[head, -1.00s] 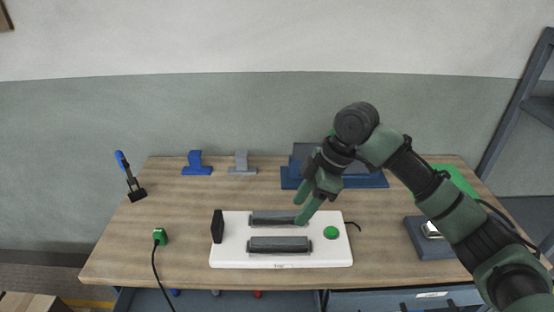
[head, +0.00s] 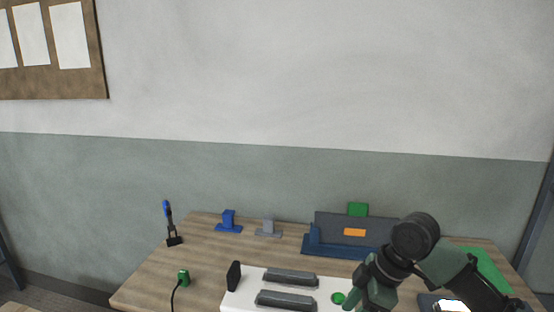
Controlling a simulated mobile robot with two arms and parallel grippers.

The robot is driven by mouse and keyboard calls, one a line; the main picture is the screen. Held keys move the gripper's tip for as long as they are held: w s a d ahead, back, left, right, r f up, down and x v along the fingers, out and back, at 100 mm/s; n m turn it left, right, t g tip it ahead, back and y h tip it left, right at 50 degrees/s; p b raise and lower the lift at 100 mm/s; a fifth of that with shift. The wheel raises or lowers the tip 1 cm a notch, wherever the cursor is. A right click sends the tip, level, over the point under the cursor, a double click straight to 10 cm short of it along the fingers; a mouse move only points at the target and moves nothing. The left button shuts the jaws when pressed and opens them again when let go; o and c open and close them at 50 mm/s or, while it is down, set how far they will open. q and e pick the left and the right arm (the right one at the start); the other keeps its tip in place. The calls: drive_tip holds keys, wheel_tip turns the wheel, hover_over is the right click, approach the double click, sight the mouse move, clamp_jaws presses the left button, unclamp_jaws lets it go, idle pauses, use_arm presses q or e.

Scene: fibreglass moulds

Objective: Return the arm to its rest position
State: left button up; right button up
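My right arm comes in from the lower right. Its gripper (head: 366,298) is low in the head view, beside the right end of the white fixture (head: 240,300). Its two green fingers stand apart with nothing seen between them, and it overlaps the view of the fixture's right side near the green button (head: 338,298). The fingertips are close to the bottom edge of the picture. My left arm and gripper are not in view.
The fixture carries two dark grey bars (head: 290,277) and a black block (head: 233,275). A blue tray (head: 315,247), blue clamp (head: 228,222), grey clamp (head: 268,228), blue-handled tool (head: 169,225) and green plug (head: 183,277) stand on the wooden table (head: 205,255). A green sheet (head: 490,268) lies right.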

drive_tip(key=s+a+f+m+t, duration=0.1)
drive_tip(key=s+a+f+m, duration=0.2)
drive_tip(key=s+f, duration=0.35)
drive_tip(key=s+a+f+m+t, duration=0.1)
drive_tip(key=s+a+f+m, duration=0.15)
drive_tip(key=s+f, duration=0.4)
drive_tip(key=s+d+f+m+h, duration=0.25)
drive_tip(key=s+d+m, duration=0.2)
drive_tip(key=s, duration=0.25)
drive_tip(key=s+d+f+m+h, duration=0.2)
drive_tip(key=s+d+f+m, duration=0.15)
drive_tip(key=s+d, duration=0.25)
wheel_tip(320, 180, down, 26)
drive_tip(key=s, duration=0.2)
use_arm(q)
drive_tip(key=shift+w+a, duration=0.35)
use_arm(e)
drive_tip(key=s+d+f+g, duration=0.2)
drive_tip(key=s+f, duration=1.4)
drive_tip(key=shift+s+d, duration=0.2)
drive_tip(key=shift+s, duration=0.1)
drive_tip(key=shift+n, duration=0.25)
